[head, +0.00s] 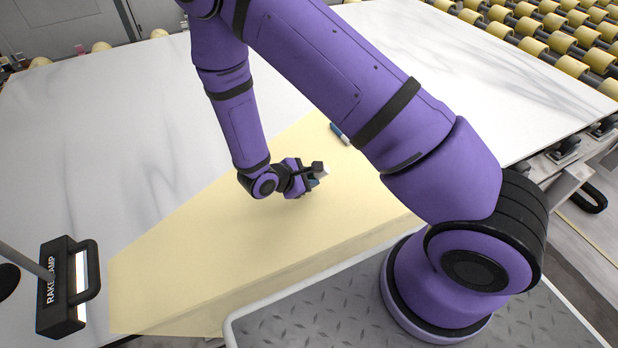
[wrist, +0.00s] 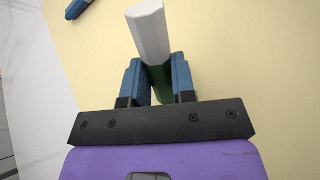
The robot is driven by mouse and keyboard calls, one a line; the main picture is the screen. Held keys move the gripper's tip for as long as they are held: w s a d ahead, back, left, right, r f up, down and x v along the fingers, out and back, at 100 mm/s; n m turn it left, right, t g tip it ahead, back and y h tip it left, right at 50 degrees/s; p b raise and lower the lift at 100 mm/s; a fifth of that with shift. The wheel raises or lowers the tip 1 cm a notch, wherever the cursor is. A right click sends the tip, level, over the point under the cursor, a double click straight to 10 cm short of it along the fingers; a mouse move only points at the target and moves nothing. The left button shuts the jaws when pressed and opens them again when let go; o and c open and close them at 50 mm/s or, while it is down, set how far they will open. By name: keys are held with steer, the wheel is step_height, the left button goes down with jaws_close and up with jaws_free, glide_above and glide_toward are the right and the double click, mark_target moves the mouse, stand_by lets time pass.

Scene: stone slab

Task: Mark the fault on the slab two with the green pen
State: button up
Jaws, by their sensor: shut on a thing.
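My gripper (wrist: 158,85) is shut on a pen with a green body (wrist: 160,86) and a white end (wrist: 148,30). In the head view my gripper (head: 316,176) is low over the pale yellow area, and the pen's white end shows beside the fingers. A white stone slab (head: 120,140) with grey veins lies under and behind the yellow area. No fault mark is clearly visible on the slab, and my arm hides part of it.
A blue pen with a white end (head: 339,133) lies on the yellow sheet (head: 240,240); part of a blue thing (wrist: 78,8) shows in the wrist view. A black lamp labelled RAKE LAMP (head: 68,286) stands at the left. Yellow rollers (head: 540,30) are at the back right.

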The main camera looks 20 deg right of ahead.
steer(key=shift+s+d, duration=0.45)
steer(key=shift+d, duration=0.35)
steer(key=shift+s+d, duration=0.45)
steer(key=shift+d, duration=0.3)
stand_by(2.9)
